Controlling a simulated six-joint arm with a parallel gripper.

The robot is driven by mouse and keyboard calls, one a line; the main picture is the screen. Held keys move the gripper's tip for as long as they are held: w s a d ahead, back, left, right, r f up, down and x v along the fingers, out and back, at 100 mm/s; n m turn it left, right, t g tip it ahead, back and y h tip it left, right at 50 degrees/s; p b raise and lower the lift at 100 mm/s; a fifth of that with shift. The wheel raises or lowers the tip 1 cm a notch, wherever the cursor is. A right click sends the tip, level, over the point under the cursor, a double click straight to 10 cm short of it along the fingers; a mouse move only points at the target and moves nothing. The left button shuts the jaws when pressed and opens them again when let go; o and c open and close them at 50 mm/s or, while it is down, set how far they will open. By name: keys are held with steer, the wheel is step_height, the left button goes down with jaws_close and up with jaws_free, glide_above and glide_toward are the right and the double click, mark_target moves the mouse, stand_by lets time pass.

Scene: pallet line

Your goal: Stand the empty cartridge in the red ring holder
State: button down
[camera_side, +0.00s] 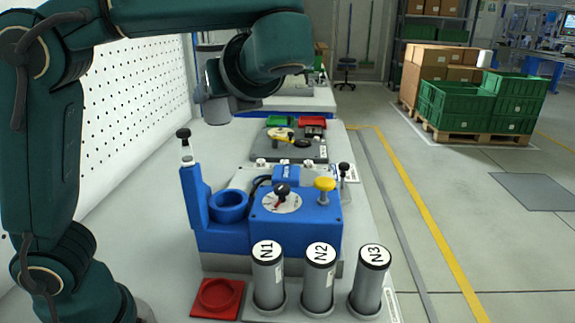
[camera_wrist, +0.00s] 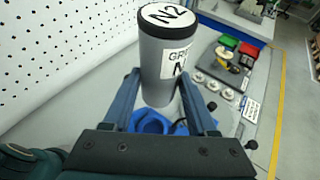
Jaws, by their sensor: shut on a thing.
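My gripper (camera_wrist: 158,88) is shut on a grey cartridge (camera_wrist: 160,80) with a black-rimmed white cap reading N2; its side label is partly cut off by a finger. In the side view a grey cylinder end (camera_side: 216,108), likely this cartridge, shows under my wrist, well above the table; the jaws are hidden there. The red ring holder (camera_side: 203,309) lies empty at the front left of the table. A blue machine (camera_side: 310,232) with an empty blue ring socket (camera_side: 229,206) stands behind it; blue also shows below the cartridge in the wrist view (camera_wrist: 152,123).
Three grey cartridges, N1 (camera_side: 268,280), N2 (camera_side: 319,280) and N3 (camera_side: 371,284), stand upright in a row right of the red holder. A lever with a black knob (camera_side: 183,134) rises left of the blue socket. Green and red trays (camera_side: 312,121) lie farther back.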

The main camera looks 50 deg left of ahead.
step_height(320, 180, down, 17)
steer(key=shift+f, duration=0.2)
stand_by(0.3)
steer(key=shift+f, duration=0.1)
steer(key=shift+f, duration=0.1)
steer(key=shift+c, duration=1)
jaws_free()
steer(key=shift+v, duration=2.55)
steer(key=c, duration=0.3)
